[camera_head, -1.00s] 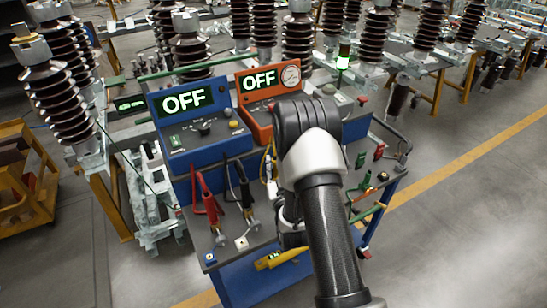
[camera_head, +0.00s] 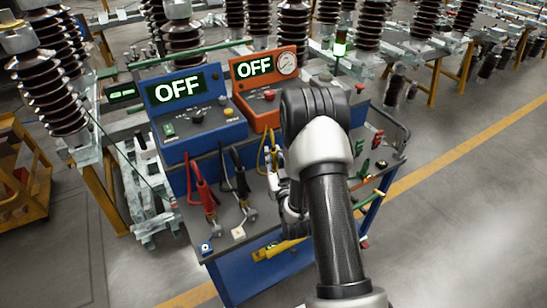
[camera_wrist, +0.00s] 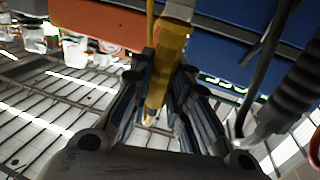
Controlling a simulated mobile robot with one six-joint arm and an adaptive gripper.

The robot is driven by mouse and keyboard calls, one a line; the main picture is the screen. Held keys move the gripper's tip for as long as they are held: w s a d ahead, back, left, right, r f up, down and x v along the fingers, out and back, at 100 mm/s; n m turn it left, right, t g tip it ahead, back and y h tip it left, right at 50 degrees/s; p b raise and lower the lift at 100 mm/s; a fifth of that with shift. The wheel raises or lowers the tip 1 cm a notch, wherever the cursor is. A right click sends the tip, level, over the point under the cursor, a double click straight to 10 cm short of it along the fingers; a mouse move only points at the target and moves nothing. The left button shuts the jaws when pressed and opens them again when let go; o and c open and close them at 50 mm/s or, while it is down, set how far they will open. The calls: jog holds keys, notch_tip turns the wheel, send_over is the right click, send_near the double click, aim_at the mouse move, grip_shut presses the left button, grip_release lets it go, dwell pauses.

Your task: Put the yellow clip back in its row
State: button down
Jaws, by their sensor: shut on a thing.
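The yellow clip (camera_wrist: 168,62) is between the fingers of my gripper (camera_wrist: 165,95) in the wrist view, and the fingers are shut on it. It stands roughly upright in that picture, with a thin yellow lead above it. In the head view my gripper (camera_head: 284,195) is low over the trolley top, partly hidden behind my arm, and the yellow lead (camera_head: 262,152) shows just left of it. A red clip (camera_head: 205,195) and a black clip (camera_head: 243,185) stand in a row to its left. Whether the yellow clip touches the trolley top is hidden.
A blue box (camera_head: 195,108) and an orange box (camera_head: 262,98), both reading OFF, stand at the trolley's back. Small green and red items (camera_head: 370,150) lie at right. A yellow tool (camera_head: 278,249) is at the trolley's front edge. Tall brown insulators (camera_head: 45,85) surround the back.

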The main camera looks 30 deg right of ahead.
aim_at(274, 167)
jog(key=shift+f+b, duration=1.75)
jog(key=shift+f, duration=0.25)
jog(key=shift+b, duration=0.95)
jog(key=shift+f+b, duration=0.35)
jog(key=shift+f, duration=1.4)
jog(key=c, duration=1.4)
grip_release()
jog(key=shift+s, duration=0.1)
jog(key=v, duration=0.7)
jog(key=shift+s, duration=0.2)
